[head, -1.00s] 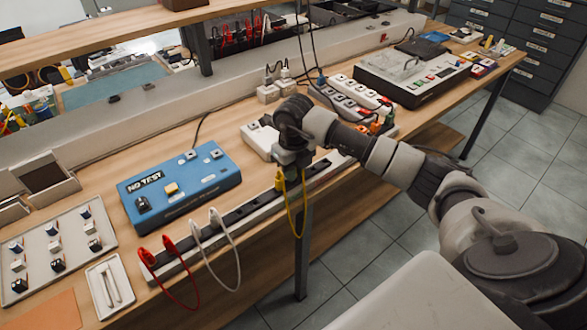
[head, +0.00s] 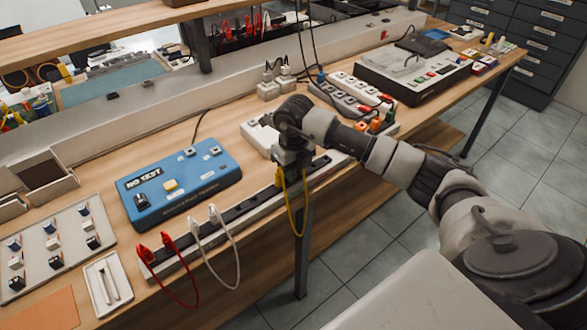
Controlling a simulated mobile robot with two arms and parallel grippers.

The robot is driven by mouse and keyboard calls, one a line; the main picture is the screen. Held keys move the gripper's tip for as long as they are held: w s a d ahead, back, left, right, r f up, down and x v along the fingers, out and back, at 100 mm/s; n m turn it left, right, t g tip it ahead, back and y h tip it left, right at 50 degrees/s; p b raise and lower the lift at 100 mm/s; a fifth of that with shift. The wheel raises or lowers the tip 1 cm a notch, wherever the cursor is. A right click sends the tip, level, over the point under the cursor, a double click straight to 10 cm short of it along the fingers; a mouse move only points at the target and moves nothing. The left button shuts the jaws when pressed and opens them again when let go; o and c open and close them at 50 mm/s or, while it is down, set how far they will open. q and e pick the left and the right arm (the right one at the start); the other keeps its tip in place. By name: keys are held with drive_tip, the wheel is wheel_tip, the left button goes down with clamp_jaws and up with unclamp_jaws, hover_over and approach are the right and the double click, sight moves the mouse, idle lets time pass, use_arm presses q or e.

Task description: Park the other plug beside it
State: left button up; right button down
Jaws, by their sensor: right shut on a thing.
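A yellow lead (head: 290,212) hangs in a loop in front of the long dark parking strip (head: 242,212) on the bench's front edge. One yellow plug (head: 279,176) sits at the strip, just left of my right gripper. My right gripper (head: 294,163) points down over the strip and is shut on the lead's other yellow plug, which its fingers mostly hide. I cannot tell whether that plug is seated in the strip or just above it. My left gripper is not in view.
Red plugs (head: 157,247) and white plugs (head: 204,220) with their leads sit farther left on the strip. A blue test box (head: 178,185) stands behind it. A white power strip (head: 258,138) lies behind my gripper. A tray of small switches (head: 52,245) is at the left.

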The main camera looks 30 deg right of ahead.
idle(0.4)
drive_tip(key=c, duration=1)
unclamp_jaws()
wheel_tip(320, 180, up, 11)
drive_tip(key=shift+f+b, duration=0.2)
drive_tip(key=shift+b, duration=0.25)
drive_tip(key=shift+s+r+p, duration=0.1)
drive_tip(key=shift+r+p, duration=1.75)
drive_tip(key=shift+r, duration=0.75)
